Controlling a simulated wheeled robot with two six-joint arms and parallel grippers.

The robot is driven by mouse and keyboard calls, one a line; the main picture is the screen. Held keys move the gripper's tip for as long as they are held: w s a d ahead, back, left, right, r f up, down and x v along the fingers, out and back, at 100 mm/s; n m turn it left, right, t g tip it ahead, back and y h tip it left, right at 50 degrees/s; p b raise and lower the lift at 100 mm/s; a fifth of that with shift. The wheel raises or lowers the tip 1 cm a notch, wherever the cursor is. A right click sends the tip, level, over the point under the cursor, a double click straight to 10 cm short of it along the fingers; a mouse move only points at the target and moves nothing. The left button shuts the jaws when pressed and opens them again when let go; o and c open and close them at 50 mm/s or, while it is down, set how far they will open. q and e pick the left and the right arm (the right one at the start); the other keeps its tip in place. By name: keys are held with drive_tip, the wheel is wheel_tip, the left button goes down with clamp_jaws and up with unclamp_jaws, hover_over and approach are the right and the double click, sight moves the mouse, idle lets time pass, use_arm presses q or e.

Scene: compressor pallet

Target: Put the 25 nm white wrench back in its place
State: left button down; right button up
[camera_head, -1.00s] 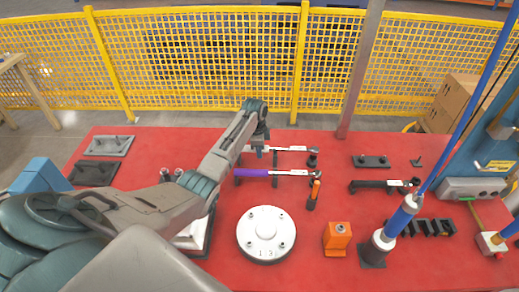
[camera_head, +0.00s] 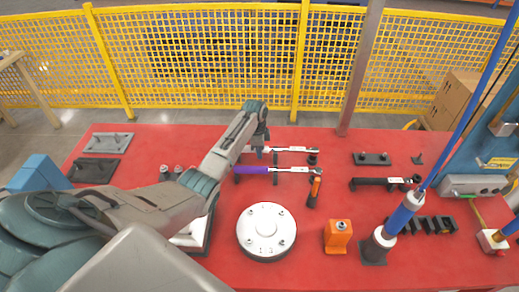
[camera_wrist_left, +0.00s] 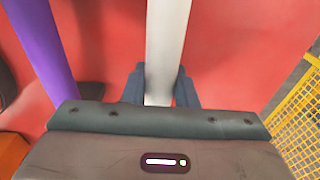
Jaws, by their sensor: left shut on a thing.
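The white wrench (camera_head: 290,149) lies at the back of the red table, its metal head pointing right, behind the purple wrench. My left gripper (camera_head: 261,151) is over its handle, coming from the left. In the left wrist view the white handle (camera_wrist_left: 167,45) runs between the two dark fingers of the left gripper (camera_wrist_left: 159,88), which is shut on it. The purple wrench (camera_head: 252,171) lies parallel in front, and also shows in the left wrist view (camera_wrist_left: 40,45). The wrench holder (camera_head: 275,172) is partly hidden by the wrenches. My right gripper is not in view.
On the red table (camera_head: 320,240) stand a round white flange (camera_head: 266,230), an orange block (camera_head: 337,236), an orange-handled tool (camera_head: 314,190) and a blue-white column tool (camera_head: 399,222). A black-handled wrench (camera_head: 375,183) lies at right. A yellow fence (camera_head: 220,60) stands behind.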

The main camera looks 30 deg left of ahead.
use_arm(q)
drive_tip(key=c, duration=1.1)
unclamp_jaws()
drive_tip(key=r+b, duration=0.1)
drive_tip(key=r, duration=0.6)
drive_tip(key=r+b, duration=0.1)
drive_tip(key=r, duration=0.2)
drive_tip(key=shift+s+a+r+b, duration=0.25)
drive_tip(key=shift+s+r+b, duration=0.05)
drive_tip(key=shift+s+r, duration=0.1)
drive_tip(key=shift+r, duration=0.1)
